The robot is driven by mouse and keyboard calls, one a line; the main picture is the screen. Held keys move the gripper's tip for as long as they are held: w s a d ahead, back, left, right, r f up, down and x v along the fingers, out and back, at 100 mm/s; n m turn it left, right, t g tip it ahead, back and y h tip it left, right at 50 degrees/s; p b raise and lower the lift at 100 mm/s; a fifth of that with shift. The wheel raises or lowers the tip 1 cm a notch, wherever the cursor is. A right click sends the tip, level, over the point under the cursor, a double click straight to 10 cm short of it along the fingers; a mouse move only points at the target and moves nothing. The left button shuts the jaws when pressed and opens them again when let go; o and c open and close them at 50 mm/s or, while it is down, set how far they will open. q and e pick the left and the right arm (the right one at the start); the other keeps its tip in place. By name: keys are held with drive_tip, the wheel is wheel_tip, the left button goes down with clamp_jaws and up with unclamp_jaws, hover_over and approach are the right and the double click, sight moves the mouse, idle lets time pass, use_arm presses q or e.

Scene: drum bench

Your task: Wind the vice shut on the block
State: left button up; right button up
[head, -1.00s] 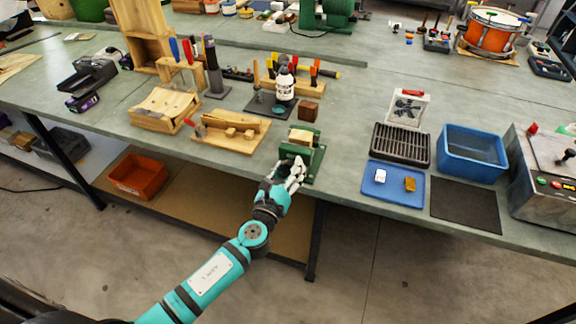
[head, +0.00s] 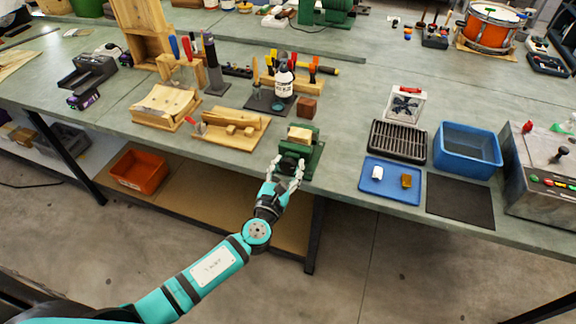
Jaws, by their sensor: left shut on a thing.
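The green vice (head: 315,158) stands at the front edge of the bench, near the middle of the head view. A pale wooden block (head: 300,135) sits at the top of the vice, between its jaws; any gap beside it is too small to tell. My left gripper (head: 287,168) is at the front of the vice, fingers pointing at it, shut on the vice handle. The fingers and wrist mostly hide the handle. My right gripper is not in view.
A wooden board with pieces (head: 232,130) lies left of the vice, and a small brown block (head: 306,107) sits behind it. To the right are a blue tray (head: 390,193), a black rack (head: 398,142) and a blue bin (head: 467,152). Bare bench lies between vice and tray.

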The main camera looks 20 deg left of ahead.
use_arm(q)
drive_tip(key=shift+s+f, duration=0.15)
drive_tip(key=shift+f, duration=0.25)
drive_tip(key=o, duration=1.2)
drive_tip(key=shift+r, duration=0.3)
drive_tip(key=shift+c, duration=0.2)
drive_tip(key=s, duration=1.2)
drive_tip(key=shift+a, duration=0.2)
